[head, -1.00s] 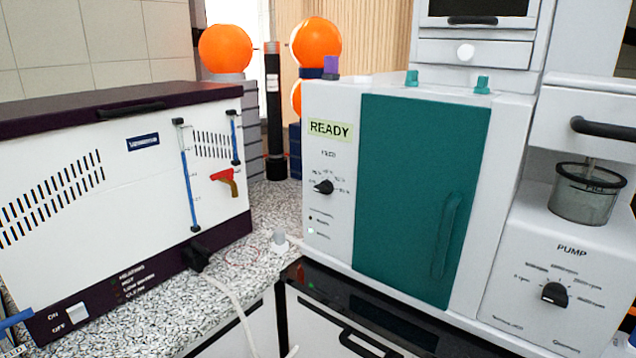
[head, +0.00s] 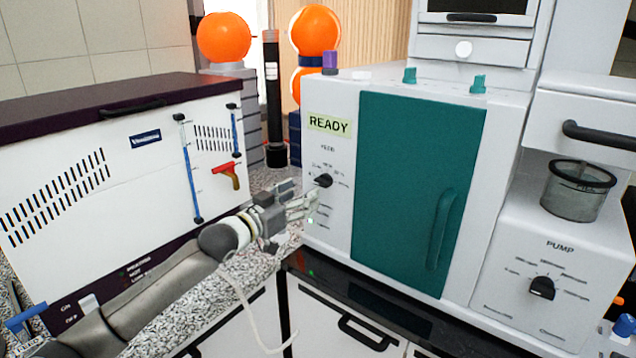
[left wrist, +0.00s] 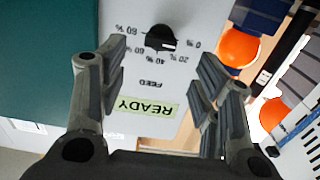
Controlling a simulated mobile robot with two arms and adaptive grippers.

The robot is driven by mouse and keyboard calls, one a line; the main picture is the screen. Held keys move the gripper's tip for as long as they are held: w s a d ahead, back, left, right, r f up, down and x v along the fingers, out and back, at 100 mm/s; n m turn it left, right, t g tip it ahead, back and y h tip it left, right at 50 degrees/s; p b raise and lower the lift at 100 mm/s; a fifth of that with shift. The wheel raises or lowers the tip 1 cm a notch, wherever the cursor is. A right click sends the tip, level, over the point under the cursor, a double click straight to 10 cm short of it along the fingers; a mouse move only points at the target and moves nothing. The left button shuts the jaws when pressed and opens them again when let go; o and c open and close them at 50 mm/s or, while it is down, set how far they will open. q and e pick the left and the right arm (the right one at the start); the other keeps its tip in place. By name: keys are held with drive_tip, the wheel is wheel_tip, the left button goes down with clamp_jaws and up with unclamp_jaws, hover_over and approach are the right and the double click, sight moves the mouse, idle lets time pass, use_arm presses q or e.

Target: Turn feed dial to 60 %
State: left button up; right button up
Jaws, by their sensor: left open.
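The feed dial is a black knob (head: 323,181) on the white front panel, under the READY display (head: 330,124) and left of the teal door. In the left wrist view the dial (left wrist: 160,39) appears upside down, with 0, 20, 40, 60 and 80 % marks around it. Its white pointer line seems to face the 0 % side. My left gripper (head: 310,198) is at the panel, just below and left of the dial. In the left wrist view its open fingers (left wrist: 158,66) lie on either side of the dial, with nothing between them. My right gripper is not in view.
The teal door (head: 415,190) with its handle (head: 442,230) is right of the dial. A pump unit with its own knob (head: 542,288) stands farther right. A white and dark purple machine (head: 120,170) stands left, close to my left arm.

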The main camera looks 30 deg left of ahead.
sight(319, 184)
use_arm(q)
drive_tip(key=w, duration=0.2)
drive_tip(key=w+p, duration=0.1)
drive_tip(key=w, duration=0.3)
drive_tip(key=shift+w+d+p, duration=0.25)
drive_tip(key=shift+w+p, duration=0.05)
drive_tip(key=shift+p, duration=0.05)
drive_tip(key=shift+w, duration=0.55)
drive_tip(key=c, duration=1)
